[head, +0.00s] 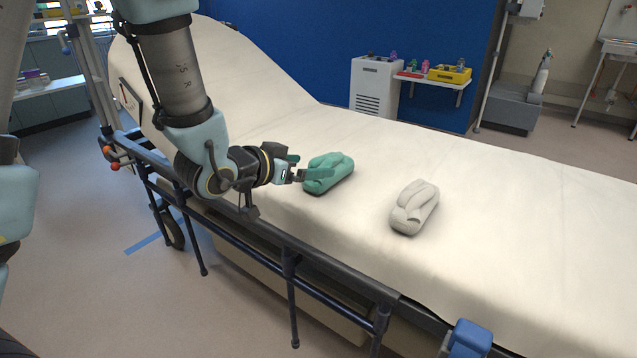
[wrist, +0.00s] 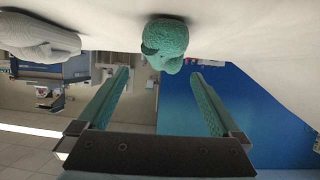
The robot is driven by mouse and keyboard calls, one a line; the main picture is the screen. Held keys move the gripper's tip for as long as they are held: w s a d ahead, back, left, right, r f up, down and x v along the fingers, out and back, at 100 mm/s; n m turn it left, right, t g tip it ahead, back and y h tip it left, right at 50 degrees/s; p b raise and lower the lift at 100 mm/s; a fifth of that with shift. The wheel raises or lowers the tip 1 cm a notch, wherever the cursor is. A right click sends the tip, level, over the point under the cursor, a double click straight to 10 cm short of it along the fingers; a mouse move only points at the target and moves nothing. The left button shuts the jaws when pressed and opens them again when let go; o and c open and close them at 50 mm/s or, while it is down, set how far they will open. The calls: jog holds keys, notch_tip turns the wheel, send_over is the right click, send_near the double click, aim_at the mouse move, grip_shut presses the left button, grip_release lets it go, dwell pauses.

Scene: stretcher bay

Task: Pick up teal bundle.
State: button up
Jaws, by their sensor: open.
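The teal bundle (head: 333,172) lies on the white stretcher mattress, near its middle. My gripper (head: 306,167) is at the left end of the bundle, with its teal fingers pointing toward it. In the wrist view, which shows the scene upside down, the bundle (wrist: 165,45) is ahead of and between the lines of the two fingers. My gripper (wrist: 160,78) is open there, and nothing is held between the fingers. Whether a finger touches the bundle I cannot tell.
A white bundle (head: 414,207) lies on the mattress to the right of the teal one; it also shows in the wrist view (wrist: 40,38). A dark side rail (head: 290,250) runs along the stretcher's near edge below my arm. The mattress (head: 540,240) is clear farther right.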

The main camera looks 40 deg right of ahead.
aim_at(331, 166)
jog(key=x, duration=1)
jog(key=shift+w+a+f, duration=0.15)
jog(key=shift+w+f, duration=0.05)
jog(key=shift+c, duration=0.2)
